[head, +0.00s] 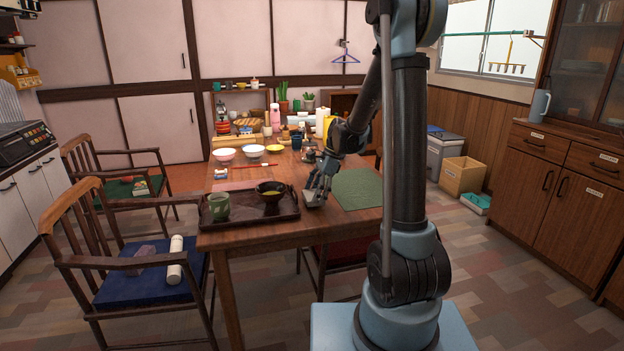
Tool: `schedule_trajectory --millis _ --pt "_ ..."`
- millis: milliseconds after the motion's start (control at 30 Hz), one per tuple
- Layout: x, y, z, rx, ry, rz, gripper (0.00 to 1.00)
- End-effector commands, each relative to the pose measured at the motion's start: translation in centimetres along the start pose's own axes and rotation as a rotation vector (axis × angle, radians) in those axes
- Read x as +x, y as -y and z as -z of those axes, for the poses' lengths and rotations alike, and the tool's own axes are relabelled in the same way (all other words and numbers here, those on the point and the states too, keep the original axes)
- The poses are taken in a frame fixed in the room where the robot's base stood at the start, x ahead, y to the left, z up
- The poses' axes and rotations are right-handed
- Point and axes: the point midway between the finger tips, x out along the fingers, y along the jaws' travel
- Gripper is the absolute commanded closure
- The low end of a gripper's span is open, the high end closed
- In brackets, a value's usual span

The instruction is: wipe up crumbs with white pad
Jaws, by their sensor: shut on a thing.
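My gripper (322,183) is low over the front of the wooden table (262,236), between the dark tray and the green mat. It is shut on a small pale pad (313,197), which is at or just above the tabletop; I cannot tell whether it touches. Crumbs are too small to make out in this view.
Left of my gripper, a dark tray (240,222) holds a green cup (219,206) and a dark bowl (269,191). A green mat (358,188) lies to the right. Bowls, bottles and plants crowd the table's back. Chairs (130,250) stand at left.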

Motion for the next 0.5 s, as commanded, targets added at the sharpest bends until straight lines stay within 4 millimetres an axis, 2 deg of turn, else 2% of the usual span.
schedule_trajectory --millis 33,100,500 --pt "-1.0 -0.1 -0.9 -0.005 0.001 -0.002 0.4" --pt "-1.3 -0.1 -1.3 -0.009 0.001 -0.004 0.4" --pt "-4.7 0.0 -2.6 -0.007 0.001 -0.003 0.4"
